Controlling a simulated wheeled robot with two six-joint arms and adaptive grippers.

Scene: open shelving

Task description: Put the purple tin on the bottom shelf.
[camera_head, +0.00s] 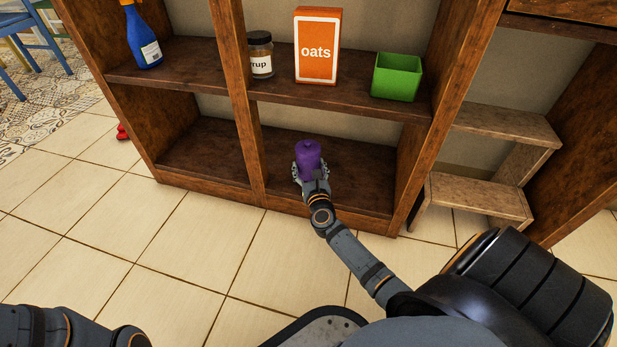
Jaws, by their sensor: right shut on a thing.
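The purple tin (308,156) stands roughly upright at the bottom shelf (358,172), in the shelving's middle compartment. My right gripper (311,171) is shut on it, reaching in from the front, with fingers on both sides of the tin. The tin's lower part is hidden by the gripper, so I cannot tell whether it touches the shelf board. My left arm shows only partly at the bottom left, and its gripper is out of view.
The shelf above holds a syrup jar (260,55), an orange oats box (317,46) and a green bin (396,76). A blue spray bottle (142,36) stands left of the upright divider (238,95). A wooden step stool (478,195) stands at right. Bottom shelf is clear beside the tin.

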